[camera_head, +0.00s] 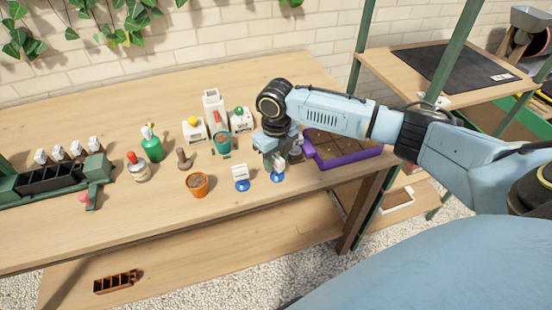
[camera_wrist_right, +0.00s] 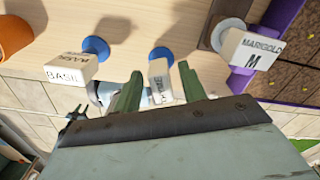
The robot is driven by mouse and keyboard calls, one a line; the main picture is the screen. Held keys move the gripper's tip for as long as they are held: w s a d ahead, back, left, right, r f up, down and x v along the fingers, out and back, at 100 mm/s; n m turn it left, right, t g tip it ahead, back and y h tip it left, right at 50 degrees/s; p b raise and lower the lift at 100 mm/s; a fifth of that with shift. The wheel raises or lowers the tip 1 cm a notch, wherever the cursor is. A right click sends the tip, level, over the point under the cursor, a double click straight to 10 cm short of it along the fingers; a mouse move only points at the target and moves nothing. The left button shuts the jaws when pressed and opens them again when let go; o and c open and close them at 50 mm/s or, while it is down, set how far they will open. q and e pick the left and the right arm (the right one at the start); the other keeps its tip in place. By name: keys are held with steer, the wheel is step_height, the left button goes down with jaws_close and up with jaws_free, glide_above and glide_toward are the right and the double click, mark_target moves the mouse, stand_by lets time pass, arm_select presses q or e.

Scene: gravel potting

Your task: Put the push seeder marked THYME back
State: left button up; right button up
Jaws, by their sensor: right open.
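A white push seeder with a blue foot (camera_wrist_right: 161,76) stands at the table's front edge, its label partly hidden but seeming to end in "ME". It also shows in the head view (camera_head: 277,176), under my right gripper. My right gripper (camera_head: 273,158) is open. In the right wrist view its two green fingertips (camera_wrist_right: 159,78) lie either side of this seeder's white block, with no clear contact. A second blue-footed seeder marked BASIL (camera_wrist_right: 70,69) stands to its left. A seeder marked MARIGOLD (camera_wrist_right: 247,50) is on the right, on a grey foot.
A purple tray of soil (camera_head: 345,161) lies right of the gripper. A dark rack with white-topped items (camera_head: 50,180) is at far left. The table's front left is clear.

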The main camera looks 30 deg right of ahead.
step_height(320, 180, up, 12)
steer(key=p, duration=0.1)
steer(key=shift+f, duration=0.1)
stand_by(1.4)
